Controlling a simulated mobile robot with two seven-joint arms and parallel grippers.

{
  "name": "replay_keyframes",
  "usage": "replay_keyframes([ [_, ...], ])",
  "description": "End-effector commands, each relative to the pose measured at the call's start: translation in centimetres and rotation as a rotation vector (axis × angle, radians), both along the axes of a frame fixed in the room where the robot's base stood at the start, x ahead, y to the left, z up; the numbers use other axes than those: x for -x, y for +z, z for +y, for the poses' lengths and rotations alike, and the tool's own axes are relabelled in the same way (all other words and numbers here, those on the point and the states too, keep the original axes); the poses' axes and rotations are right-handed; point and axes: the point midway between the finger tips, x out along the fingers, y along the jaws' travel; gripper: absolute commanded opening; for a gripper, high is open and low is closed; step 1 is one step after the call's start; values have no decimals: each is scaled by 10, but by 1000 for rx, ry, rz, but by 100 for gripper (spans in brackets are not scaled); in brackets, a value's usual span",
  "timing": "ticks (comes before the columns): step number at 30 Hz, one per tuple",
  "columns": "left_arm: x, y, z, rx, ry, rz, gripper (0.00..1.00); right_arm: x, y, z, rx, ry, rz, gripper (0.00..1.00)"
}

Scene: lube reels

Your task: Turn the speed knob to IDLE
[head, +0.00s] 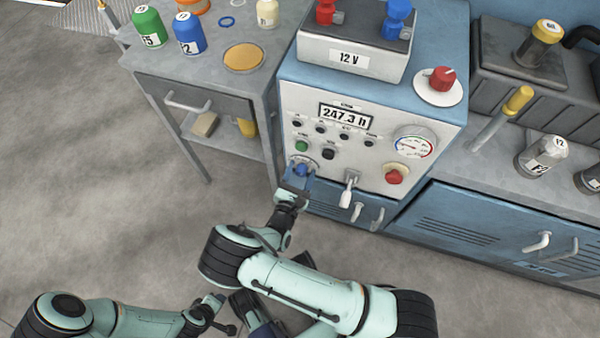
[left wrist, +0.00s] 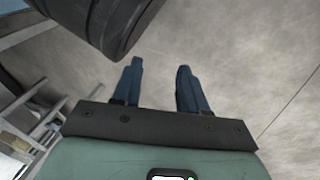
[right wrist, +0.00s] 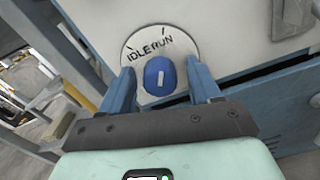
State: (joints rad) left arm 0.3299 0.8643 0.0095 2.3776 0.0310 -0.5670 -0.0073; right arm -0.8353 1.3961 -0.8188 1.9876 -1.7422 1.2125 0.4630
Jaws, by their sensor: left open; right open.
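The speed knob (right wrist: 160,76) is blue with a short white mark, on a round white plate (right wrist: 133,48) lettered IDLE at the left and RUN at the right. The white mark stands nearly upright in the right wrist view. In the head view the knob (head: 302,169) is low on the left of the control panel. My right gripper (right wrist: 161,68) is open, one blue finger on each side of the knob; contact cannot be told. It also shows at the panel in the head view (head: 299,180). My left gripper (left wrist: 158,72) is open and empty over the floor.
The grey floor (head: 90,190) is open at left.

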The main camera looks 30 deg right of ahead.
Motion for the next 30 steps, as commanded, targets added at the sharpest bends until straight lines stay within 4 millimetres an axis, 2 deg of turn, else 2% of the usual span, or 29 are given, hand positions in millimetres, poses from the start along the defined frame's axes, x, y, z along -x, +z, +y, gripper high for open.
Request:
replay_keyframes([
  [5,0,0,0,1,1,1,43,0,0,0,0,0,0,63],
  [10,0,0,0,0,0,1,43,0,0,0,0,0,0,10],
  [11,0,0,0,0,0,1,43,0,0,0,0,0,0,6],
  [20,-4,5,-1,0,-1,-14,43,0,1,0,17,0,20,6],
  [28,-26,28,-4,-4,-4,-88,43,1,2,0,110,0,130,7],
  [30,-19,32,-8,5,-11,-72,43,1,2,0,147,1,173,7],
])
